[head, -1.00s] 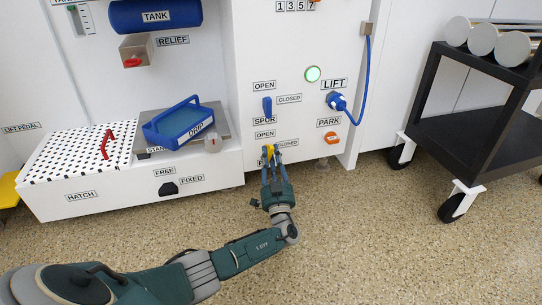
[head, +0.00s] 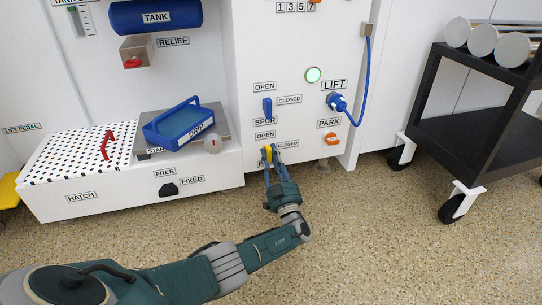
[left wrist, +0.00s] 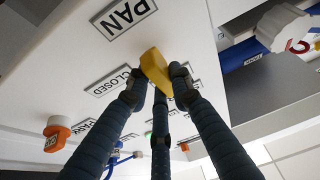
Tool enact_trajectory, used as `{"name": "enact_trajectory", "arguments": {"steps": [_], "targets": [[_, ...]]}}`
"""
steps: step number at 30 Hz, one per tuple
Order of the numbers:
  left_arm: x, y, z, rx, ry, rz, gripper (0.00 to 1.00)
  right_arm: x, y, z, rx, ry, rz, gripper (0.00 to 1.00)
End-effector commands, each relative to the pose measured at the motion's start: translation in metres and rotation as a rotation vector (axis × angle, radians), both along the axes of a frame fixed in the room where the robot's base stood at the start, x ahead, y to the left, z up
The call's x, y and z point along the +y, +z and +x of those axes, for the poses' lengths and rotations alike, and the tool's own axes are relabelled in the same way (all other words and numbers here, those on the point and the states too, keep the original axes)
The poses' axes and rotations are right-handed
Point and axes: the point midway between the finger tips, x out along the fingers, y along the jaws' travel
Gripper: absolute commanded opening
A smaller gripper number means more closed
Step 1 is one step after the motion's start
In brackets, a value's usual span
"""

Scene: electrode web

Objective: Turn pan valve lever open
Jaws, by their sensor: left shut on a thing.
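The yellow pan valve lever (head: 268,153) is low on the white front panel, below an OPEN label (head: 265,135) and left of a CLOSED label (head: 287,143). My left gripper (head: 269,158) reaches it from below and is shut on it. In the left wrist view the yellow lever (left wrist: 155,67) sits between the dark fingertips (left wrist: 158,88), beneath the PAN label (left wrist: 125,14). The fingers hide part of the lever, so its exact angle is hard to tell. My right gripper is not in view.
A blue spur lever (head: 267,107) stands above. An orange park knob (head: 332,138) and a blue lift plug with cable (head: 338,102) are to the right. A blue drip tray (head: 180,132) sits left on the bench. A black cart (head: 478,130) stands far right. The floor is clear.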

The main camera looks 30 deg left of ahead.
Motion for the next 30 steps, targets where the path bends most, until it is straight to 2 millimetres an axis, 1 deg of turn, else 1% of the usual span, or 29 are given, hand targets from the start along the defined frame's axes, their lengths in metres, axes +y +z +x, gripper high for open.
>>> {"name": "enact_trajectory", "arguments": {"steps": [5, 6, 8, 9, 17, 20, 23, 30], "targets": [[-0.001, -0.001, 0.0, -0.001, -0.001, -0.003, 0.0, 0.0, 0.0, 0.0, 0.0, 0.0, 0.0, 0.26], [-0.001, -0.001, 0.0, -0.001, -0.001, -0.003, 0.27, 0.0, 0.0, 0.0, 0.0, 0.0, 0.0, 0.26], [-0.001, -0.001, 0.0, -0.001, -0.001, -0.003, 0.39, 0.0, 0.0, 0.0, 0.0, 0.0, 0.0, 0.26], [0.0, -0.001, 0.0, 0.0, -0.001, -0.003, 0.41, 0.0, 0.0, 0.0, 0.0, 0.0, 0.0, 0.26], [0.0, -0.001, 0.0, 0.0, 0.0, -0.001, 0.41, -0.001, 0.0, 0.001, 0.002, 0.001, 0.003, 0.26], [-0.005, -0.003, -0.004, 0.002, -0.001, -0.001, 0.41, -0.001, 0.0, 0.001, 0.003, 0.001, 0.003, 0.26], [-0.014, -0.009, -0.012, 0.001, -0.003, -0.003, 0.41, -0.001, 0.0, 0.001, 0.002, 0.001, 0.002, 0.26], [-0.051, -0.029, -0.042, 0.002, -0.002, -0.003, 0.41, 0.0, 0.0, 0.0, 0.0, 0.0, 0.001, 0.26]]}}
